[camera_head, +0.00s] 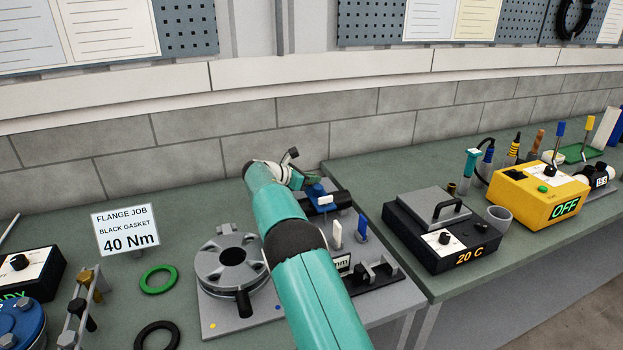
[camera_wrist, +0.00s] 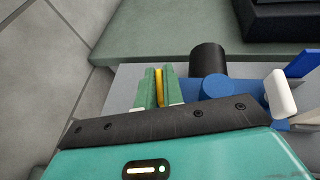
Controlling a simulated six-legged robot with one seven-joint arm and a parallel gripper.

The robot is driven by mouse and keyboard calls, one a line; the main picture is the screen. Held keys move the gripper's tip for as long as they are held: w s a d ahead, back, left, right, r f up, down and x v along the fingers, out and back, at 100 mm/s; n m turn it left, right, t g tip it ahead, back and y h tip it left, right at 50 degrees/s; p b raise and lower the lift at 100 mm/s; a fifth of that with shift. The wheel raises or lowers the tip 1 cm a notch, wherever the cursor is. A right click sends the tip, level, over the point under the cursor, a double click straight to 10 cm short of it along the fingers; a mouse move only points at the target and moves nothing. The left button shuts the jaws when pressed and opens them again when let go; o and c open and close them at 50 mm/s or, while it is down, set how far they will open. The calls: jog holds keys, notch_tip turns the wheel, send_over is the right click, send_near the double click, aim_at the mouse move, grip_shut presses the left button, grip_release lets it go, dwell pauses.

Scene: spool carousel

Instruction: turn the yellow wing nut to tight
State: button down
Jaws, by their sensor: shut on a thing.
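The yellow wing nut (camera_wrist: 159,88) shows in the wrist view as a thin upright yellow strip between my two green fingers. My gripper (camera_wrist: 160,72) is shut on it, with one finger against each side. The fingers hide most of the nut, so I cannot tell its turn angle or how tight it is. In the head view my gripper (camera_head: 306,182) is at the blue clamp-like fixture (camera_head: 321,195) at the back of the bench, and I cannot make out the nut there. The fixture's blue body (camera_wrist: 218,88) is right of the fingers in the wrist view.
A black cylinder (camera_wrist: 207,60) stands close behind the blue body. A white-ended lever (camera_wrist: 281,94) is to the right. In the head view a grey handwheel (camera_head: 234,264) is left of my arm, and a black heater box (camera_head: 440,232) is to the right. The wall is close behind.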

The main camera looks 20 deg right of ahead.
jog(key=shift+d+r+m+g, duration=0.1)
jog(key=shift+r+m+g, duration=0.05)
jog(key=shift+m+g, duration=0.65)
jog(key=c, duration=1.5)
grip_release()
jog(key=v, duration=1.3)
jog(key=shift+a, duration=0.5)
